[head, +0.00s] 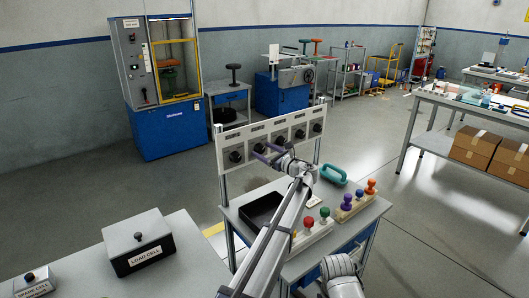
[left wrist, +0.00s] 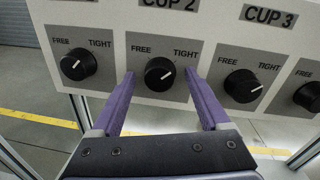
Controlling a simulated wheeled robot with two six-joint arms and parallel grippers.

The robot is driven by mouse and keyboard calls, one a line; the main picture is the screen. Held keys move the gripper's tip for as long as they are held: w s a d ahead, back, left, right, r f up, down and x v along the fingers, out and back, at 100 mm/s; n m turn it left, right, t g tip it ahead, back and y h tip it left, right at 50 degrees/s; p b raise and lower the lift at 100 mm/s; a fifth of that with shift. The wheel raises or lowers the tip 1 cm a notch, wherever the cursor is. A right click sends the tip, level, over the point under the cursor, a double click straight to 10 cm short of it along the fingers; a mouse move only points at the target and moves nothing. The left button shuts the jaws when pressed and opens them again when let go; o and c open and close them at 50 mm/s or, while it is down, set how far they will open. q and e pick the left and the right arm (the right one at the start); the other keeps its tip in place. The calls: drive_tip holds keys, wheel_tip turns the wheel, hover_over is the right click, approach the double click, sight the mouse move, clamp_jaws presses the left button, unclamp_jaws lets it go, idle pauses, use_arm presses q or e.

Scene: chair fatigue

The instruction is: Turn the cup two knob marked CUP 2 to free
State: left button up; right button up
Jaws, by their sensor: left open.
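The CUP 2 knob (left wrist: 160,73) is a round black knob on a grey plate, with FREE printed at upper left and TIGHT at upper right. Its white mark points up and right, towards TIGHT. My left gripper (left wrist: 159,76) is open, with one purple finger to each side of this knob and a visible gap on both sides; contact does not show. In the head view, my left gripper (head: 268,152) is in front of the white knob panel (head: 290,117). My right gripper is not in view.
Another knob (left wrist: 77,64) is left of CUP 2, and the CUP 3 knob (left wrist: 243,85) is close to the right finger. Below the panel, the bench holds a black tray (head: 262,211), a teal handle (head: 333,174) and several coloured knobs. A LOAD CELL box (head: 139,243) sits at front left.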

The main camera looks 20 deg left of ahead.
use_arm(q)
drive_tip(key=shift+c, duration=0.2)
clamp_jaws()
idle(0.3)
drive_tip(key=n+p, duration=0.1)
drive_tip(key=n, duration=0.3)
drive_tip(key=shift+s+n, duration=0.1)
drive_tip(key=shift+n, duration=0.3)
drive_tip(key=n, duration=0.4)
drive_tip(key=shift+h+p, duration=0.3)
drive_tip(key=shift+h, duration=0.1)
drive_tip(key=n, duration=0.4)
drive_tip(key=shift+s+a, duration=0.1)
drive_tip(key=shift+s, duration=0.05)
drive_tip(key=shift+n+t+h, duration=0.3)
drive_tip(key=shift+n+h, duration=0.1)
drive_tip(key=shift+n, duration=1.6)
